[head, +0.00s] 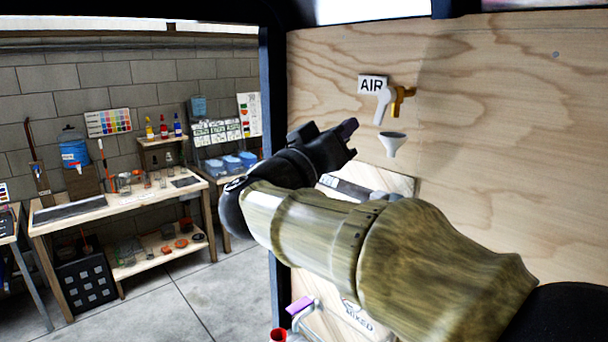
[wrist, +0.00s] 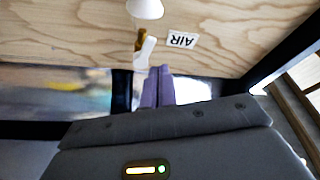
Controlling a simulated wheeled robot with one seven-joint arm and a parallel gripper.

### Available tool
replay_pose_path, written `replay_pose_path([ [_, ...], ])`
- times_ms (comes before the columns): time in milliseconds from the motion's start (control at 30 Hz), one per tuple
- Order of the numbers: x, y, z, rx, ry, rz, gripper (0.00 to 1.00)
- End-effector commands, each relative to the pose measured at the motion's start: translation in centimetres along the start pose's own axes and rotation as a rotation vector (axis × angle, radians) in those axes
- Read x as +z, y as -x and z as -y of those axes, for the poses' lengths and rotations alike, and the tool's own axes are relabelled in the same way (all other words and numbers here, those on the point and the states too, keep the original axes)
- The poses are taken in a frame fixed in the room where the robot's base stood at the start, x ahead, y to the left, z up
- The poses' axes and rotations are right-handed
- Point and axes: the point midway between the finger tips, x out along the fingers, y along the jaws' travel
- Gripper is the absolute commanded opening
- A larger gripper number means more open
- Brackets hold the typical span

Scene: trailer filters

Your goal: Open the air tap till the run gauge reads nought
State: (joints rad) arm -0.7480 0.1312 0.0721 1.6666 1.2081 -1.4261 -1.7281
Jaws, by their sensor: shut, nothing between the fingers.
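The air tap (head: 403,95) is brass with a white lever (head: 383,104) hanging downward at a slight tilt, on the plywood wall beside the AIR label (head: 371,83). In the wrist view, which is upside down, the tap (wrist: 140,38), white lever (wrist: 146,52) and label (wrist: 182,40) show just beyond my fingertips. My gripper (head: 348,128) is shut and empty, to the lower left of the lever in the head view. Its purple fingers (wrist: 158,72) lie together, close to the lever's end in the wrist picture; contact cannot be told. I cannot make out the run gauge.
A white funnel (head: 392,144) sits on the wall below the tap. A panel (head: 400,183) lies lower, partly behind my arm. A dark post (head: 272,95) edges the wall at left. A workbench (head: 110,209) with bottles and jars stands further left.

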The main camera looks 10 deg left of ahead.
Motion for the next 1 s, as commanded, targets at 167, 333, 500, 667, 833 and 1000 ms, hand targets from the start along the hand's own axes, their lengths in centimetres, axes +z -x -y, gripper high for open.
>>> replay_pose_path([
  [167,0.3,3.8,0.2,-0.004,-0.001,-0.002,0.0],
  [333,0.3,7.2,0.2,-0.003,-0.001,-0.001,0.0],
  [500,0.2,10.0,0.2,-0.003,0.0,-0.002,0.0],
  [667,0.1,11.1,0.1,0.0,0.001,0.0,0.0],
  [833,0.1,11.1,0.0,0.003,0.003,0.001,0.0],
  [1000,0.0,11.2,0.0,0.0,0.001,0.0,0.0],
])
